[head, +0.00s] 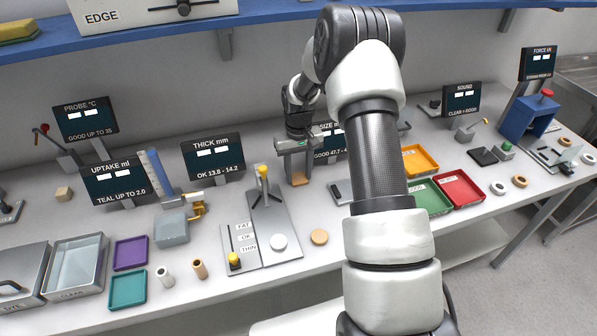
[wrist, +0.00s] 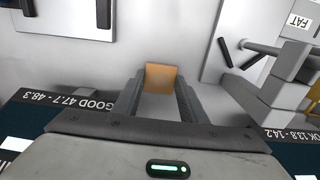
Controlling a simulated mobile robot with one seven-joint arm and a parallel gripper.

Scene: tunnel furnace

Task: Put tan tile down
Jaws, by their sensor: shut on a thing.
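The tan tile (head: 299,179) is held upright, low over the bench in front of the size display (head: 331,156). My gripper (head: 297,164) is shut on it, pointing down. In the wrist view the tile (wrist: 161,78) sits between the two grey fingers (wrist: 158,98), its lower part paler. I cannot tell whether the tile's bottom edge touches the bench.
The thickness stand (head: 272,215) with a yellow-knobbed lever is left of my gripper, with a white disc (head: 278,242) on it. A tan disc (head: 319,237) lies in front on the bench. Orange (head: 420,160), green (head: 430,198) and red (head: 460,189) trays stand right of my arm.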

